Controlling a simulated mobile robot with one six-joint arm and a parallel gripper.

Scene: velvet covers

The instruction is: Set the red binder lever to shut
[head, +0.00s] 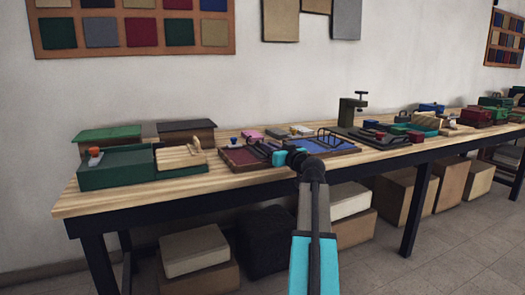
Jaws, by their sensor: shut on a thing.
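The red binder (240,156) lies open and flat in a wooden-edged tray near the front edge of the table. Its dark metal mechanism (262,147) shows along its right side. My gripper (277,158), cyan at its tip, is at the right side of the red binder, beside this mechanism. It is shut on the red binder lever, as far as its place shows. The lever itself is mostly hidden by the gripper, and its angle cannot be made out. My arm comes up from the bottom of the head view.
A blue binder (312,143) lies just right of the gripper. A green box with an orange knob (94,152) stands on the left, beside a wooden block (180,157). A dark green press (348,112) stands behind on the right. Boxes (196,250) fill the floor below the table.

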